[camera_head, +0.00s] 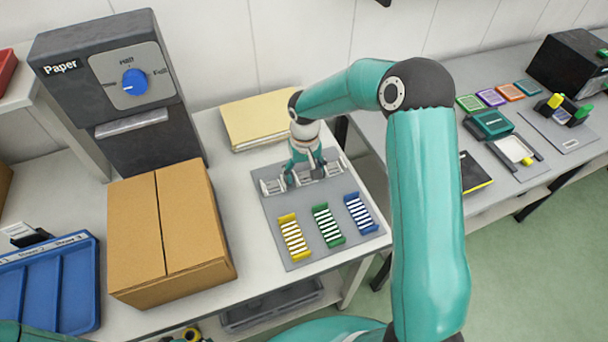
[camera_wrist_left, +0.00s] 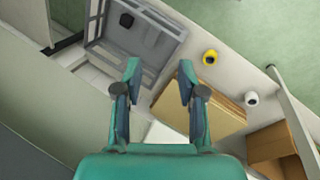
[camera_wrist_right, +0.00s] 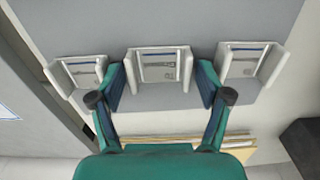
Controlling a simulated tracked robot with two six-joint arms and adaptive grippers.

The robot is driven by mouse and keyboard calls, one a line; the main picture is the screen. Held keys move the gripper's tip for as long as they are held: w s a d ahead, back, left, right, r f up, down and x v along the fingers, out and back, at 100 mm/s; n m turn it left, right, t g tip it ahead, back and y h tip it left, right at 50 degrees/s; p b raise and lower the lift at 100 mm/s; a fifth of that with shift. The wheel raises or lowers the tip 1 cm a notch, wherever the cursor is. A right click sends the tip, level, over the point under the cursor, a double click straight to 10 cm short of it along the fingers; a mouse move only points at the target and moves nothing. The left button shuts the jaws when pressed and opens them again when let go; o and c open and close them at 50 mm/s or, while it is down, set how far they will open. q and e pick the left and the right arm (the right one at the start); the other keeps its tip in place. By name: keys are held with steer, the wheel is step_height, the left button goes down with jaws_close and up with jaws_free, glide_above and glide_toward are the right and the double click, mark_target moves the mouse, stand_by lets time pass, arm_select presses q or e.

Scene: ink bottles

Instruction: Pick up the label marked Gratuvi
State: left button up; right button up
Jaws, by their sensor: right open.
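Three pale holders, each with a white label with a blue band, stand in a row at the back of a grey mat (camera_head: 268,222). The right wrist view shows the left label (camera_wrist_right: 86,72), middle label (camera_wrist_right: 158,66) and right label (camera_wrist_right: 246,60). Their print is too small to read, so I cannot tell which says Gratuvi. My right gripper (camera_head: 304,175) is open, its fingers on either side of the middle holder in the right wrist view. Whether they touch it I cannot tell. My left gripper (camera_wrist_left: 159,68) is open and empty, away from the labels.
Yellow (camera_head: 291,237), green (camera_head: 327,225) and blue (camera_head: 360,213) slotted racks lie in front of the holders. A cardboard box (camera_head: 170,225) and the paper machine (camera_head: 115,85) stand left. Folders (camera_head: 258,118) lie behind. A blue tray (camera_head: 45,285) sits far left.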

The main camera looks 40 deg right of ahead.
steer(key=c, duration=0.5)
